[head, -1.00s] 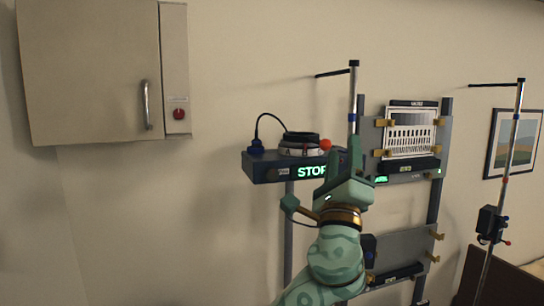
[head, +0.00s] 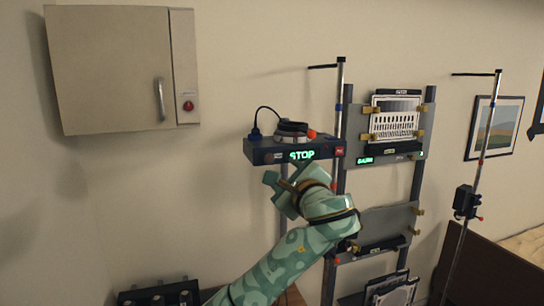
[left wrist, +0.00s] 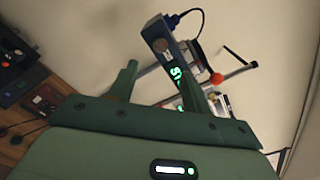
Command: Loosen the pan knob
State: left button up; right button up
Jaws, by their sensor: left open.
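A dark blue box (head: 262,155) with a green STOP display stands on a post and carries a round dark and white piece (head: 292,132). An orange-red ball knob (head: 312,134) is at that piece's right side; it also shows in the left wrist view (left wrist: 216,78). A small brownish round knob (left wrist: 162,45) is on the box's front face. I cannot tell which of them is the pan knob. My left gripper (head: 284,176) is just below the box, open and empty. In the left wrist view its fingers (left wrist: 160,75) stand apart with the box beyond them.
A rack (head: 418,180) with a white slotted panel (head: 394,125) stands to the right, behind a metal pole (head: 338,110). A wall cabinet (head: 110,75) hangs at the left. A black tray (head: 130,298) is low at the left.

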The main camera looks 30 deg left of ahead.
aim_at(270, 160)
pick_arm(q)
jog(key=p+x, duration=0.3)
jog(key=x, duration=0.6)
jog(key=shift+w+a+r, duration=0.1)
jog(key=shift+w+a, duration=0.4)
jog(key=shift+a, duration=0.05)
jog(key=c, duration=1)
